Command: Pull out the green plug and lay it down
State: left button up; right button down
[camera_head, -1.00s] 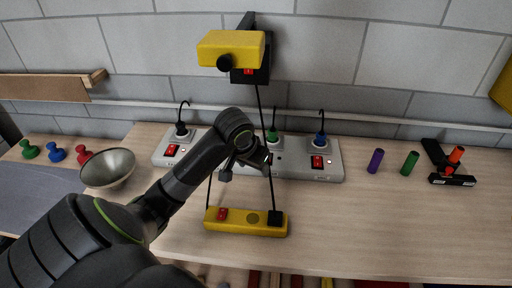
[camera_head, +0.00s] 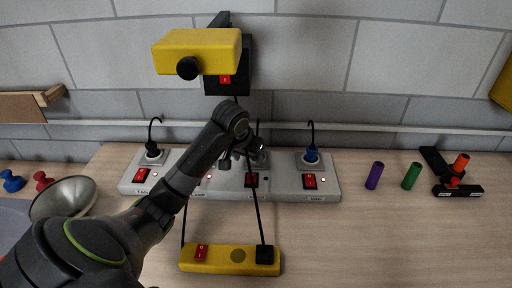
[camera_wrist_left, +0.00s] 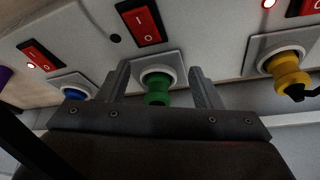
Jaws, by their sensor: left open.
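The green plug (camera_wrist_left: 157,90) sits in the middle socket of a white power strip (camera_head: 213,187). In the left wrist view it stands between the two fingers of my left gripper (camera_wrist_left: 160,86), which is open, with a gap visible on each side. In the head view my left gripper (camera_head: 242,155) is over the middle socket and hides most of the green plug. A blue plug (camera_head: 311,153) is in the right socket; it also shows in the left wrist view (camera_wrist_left: 74,92). A yellow plug (camera_wrist_left: 287,72) is in the socket at the other end. My right gripper is not in view.
Red rocker switches (camera_head: 310,181) sit before the sockets. Purple (camera_head: 375,175) and green (camera_head: 411,176) cylinders stand right. A metal bowl (camera_head: 63,198) is left. The front right tabletop is clear.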

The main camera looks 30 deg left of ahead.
pick_arm(q)
jog(key=w, duration=0.3)
jog(key=w+a+p, duration=0.1)
jog(key=w, duration=0.1)
jog(key=shift+w+r, duration=0.1)
jog(key=shift+w, duration=0.6)
jog(key=shift+w+a+f, duration=0.15)
jog(key=shift+w+f, duration=0.05)
jog(key=shift+f, duration=0.5)
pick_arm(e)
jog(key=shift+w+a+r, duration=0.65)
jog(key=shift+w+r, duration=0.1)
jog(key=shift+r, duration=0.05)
pick_arm(q)
jog(key=shift+c, duration=0.6)
jog(key=c, duration=1)
jog(key=shift+c, duration=0.2)
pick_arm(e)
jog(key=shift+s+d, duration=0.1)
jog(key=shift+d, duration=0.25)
pick_arm(q)
jog(key=shift+r+p, duration=0.1)
jog(key=shift+p, duration=0.2)
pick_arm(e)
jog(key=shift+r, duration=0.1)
